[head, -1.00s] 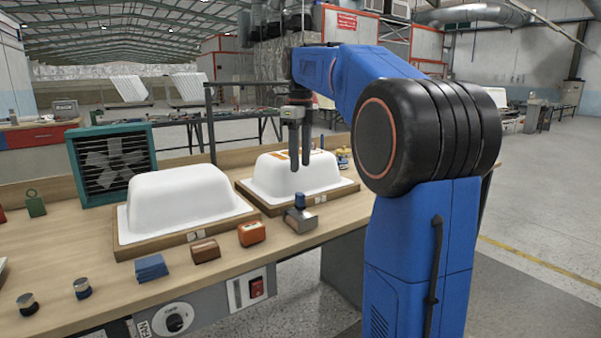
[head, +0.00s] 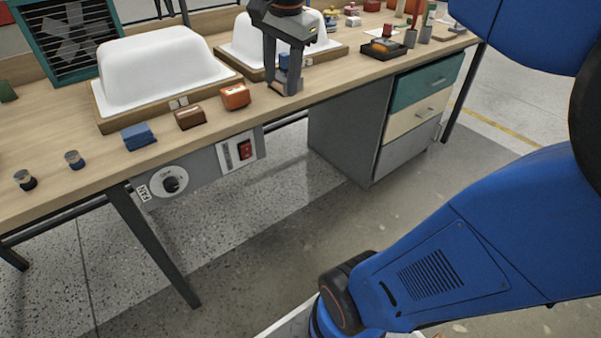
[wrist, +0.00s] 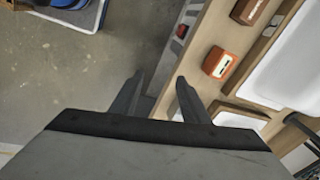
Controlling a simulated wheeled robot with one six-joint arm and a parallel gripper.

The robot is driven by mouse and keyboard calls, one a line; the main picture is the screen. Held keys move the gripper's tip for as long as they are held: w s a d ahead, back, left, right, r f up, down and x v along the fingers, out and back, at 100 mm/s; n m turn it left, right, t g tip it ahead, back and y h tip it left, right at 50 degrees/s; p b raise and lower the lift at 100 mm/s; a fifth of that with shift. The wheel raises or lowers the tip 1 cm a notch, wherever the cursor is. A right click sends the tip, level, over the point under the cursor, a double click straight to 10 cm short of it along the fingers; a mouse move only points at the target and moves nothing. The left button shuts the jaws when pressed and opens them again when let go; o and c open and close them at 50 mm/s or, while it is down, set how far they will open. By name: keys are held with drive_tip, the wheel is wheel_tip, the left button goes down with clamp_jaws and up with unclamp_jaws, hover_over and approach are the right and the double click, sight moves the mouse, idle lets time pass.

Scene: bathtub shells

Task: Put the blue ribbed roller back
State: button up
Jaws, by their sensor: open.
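My gripper (head: 282,86) is open over the front edge of the bench, fingers pointing down. A small upright blue piece (head: 284,62) shows between its fingers, above a grey block (head: 285,87); the fingers partly cover both, and I cannot tell whether they touch. I cannot make out ribs on it. In the wrist view the two open fingers (wrist: 160,85) have only the floor and bench edge visible between them; the blue piece does not show there. Two short dark-and-grey cylinders (head: 74,160) stand at the left of the bench, the nearer one bluish.
An orange box (head: 235,96), a brown box (head: 190,117) and a blue block (head: 138,136) line the front edge. White tub shells (head: 160,72) on wooden boards stand behind. A dark tray (head: 383,48) and several small items are at the right.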

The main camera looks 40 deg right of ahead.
drive_tip(key=s+a+f+n+t, duration=0.1)
drive_tip(key=s+a+f+n, duration=0.1)
drive_tip(key=s+f+n, duration=0.5)
drive_tip(key=s+a+f+n+t, duration=0.1)
drive_tip(key=s+a+f+n, duration=0.2)
drive_tip(key=s+f+n, duration=0.4)
wheel_tip(320, 180, down, 3)
drive_tip(key=shift+s+a+r+n, duration=0.15)
drive_tip(key=shift+s+n, duration=0.25)
